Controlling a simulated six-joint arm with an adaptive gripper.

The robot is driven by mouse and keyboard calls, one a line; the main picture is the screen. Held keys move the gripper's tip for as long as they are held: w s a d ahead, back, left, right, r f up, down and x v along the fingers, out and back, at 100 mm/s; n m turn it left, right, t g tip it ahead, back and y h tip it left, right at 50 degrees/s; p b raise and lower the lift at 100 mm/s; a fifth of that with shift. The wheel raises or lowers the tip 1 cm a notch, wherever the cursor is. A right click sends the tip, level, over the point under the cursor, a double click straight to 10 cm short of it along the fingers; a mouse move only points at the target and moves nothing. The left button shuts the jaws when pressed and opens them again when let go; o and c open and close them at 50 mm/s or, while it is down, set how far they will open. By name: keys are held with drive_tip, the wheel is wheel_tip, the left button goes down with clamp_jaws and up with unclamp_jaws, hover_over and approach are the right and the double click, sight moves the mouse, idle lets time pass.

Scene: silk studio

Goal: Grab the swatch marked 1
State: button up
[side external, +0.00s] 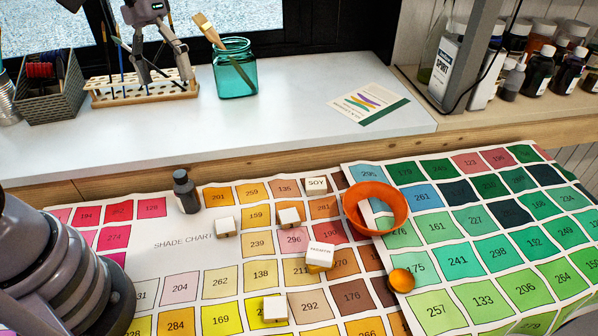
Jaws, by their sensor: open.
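My gripper (165,78) hangs at the top left over the white counter, open and empty, its fingers pointing down and apart. It is far behind the swatch charts. Several small white-topped blocks lie on the charts: one reads SOY (316,185), one has lettering too small to read surely (320,256). Others are a block at the left (225,227), a middle block (289,217) and a front block (275,309), whose marks I cannot make out. I cannot tell which piece is marked 1. The printed shade chart (180,260) carries longer numbers.
An orange bowl (375,208) and a small amber round piece (401,281) stand on the charts. A dark bottle (186,191) stands upright at the left. A teal jar (235,70) with brushes and a wooden rack (140,92) are near my gripper. The counter's middle is clear.

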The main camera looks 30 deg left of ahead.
drive_tip(key=w+d+f+n+g+h, duration=0.2)
drive_tip(key=w+d+f+g, duration=0.3)
drive_tip(key=f, duration=0.5)
drive_tip(key=n+g+h, duration=0.3)
drive_tip(key=n+g, duration=0.1)
approach(275, 310)
drive_tip(key=x, duration=0.3)
drive_tip(key=shift+s+d+f, duration=0.1)
drive_tip(key=shift+d+f, duration=0.1)
drive_tip(key=shift+f, duration=0.25)
drive_tip(key=shift+r+x, duration=0.15)
drive_tip(key=shift+x, duration=1.3)
drive_tip(key=shift+r+x, duration=0.15)
drive_tip(key=shift+x, duration=1.35)
drive_tip(key=shift+s, duration=0.1)
drive_tip(key=c, duration=1)
drive_tip(key=shift+r, duration=0.15)
